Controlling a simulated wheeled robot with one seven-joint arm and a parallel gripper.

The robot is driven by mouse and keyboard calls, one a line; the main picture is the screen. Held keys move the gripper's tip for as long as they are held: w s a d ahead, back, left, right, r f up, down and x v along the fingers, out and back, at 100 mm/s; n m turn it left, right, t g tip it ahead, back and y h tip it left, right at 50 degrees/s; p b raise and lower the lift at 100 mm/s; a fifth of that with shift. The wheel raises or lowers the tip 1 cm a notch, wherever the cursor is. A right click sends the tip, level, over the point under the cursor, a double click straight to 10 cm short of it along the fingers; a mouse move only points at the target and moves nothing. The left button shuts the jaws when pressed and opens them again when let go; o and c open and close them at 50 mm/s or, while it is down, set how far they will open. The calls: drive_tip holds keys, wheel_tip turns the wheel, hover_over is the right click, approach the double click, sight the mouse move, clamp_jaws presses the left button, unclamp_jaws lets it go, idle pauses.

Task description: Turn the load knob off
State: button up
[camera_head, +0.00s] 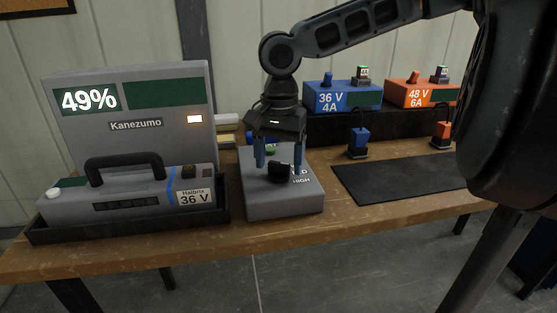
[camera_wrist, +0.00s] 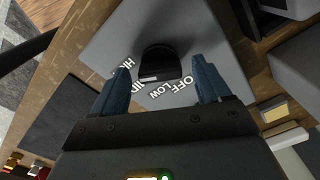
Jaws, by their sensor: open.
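The black load knob (camera_head: 279,171) sits on top of a grey box (camera_head: 285,206) on the bench. In the wrist view the knob (camera_wrist: 160,62) stands beside the printed words OFF, LOW, MID and HIGH, partly cut by the fingers' angle. A pale mark shows on its lower left edge, on the MID and HIGH side; I cannot tell the exact setting. My gripper (camera_head: 279,156) points down over the box with its blue fingers apart, one to either side of the knob. In the wrist view the open fingers (camera_wrist: 159,90) hold nothing, and I see no clear contact.
Left of the box, a battery (camera_head: 135,200) with a black handle lies in a black tray (camera_head: 60,234), before a Kanezumo panel (camera_head: 130,103) reading 49%. Blue (camera_head: 343,97) and orange (camera_head: 410,93) chargers stand behind right. A black mat (camera_head: 395,184) lies right, clear.

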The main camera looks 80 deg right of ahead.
drive_tip(key=c, duration=1)
drive_tip(key=shift+c, duration=0.2)
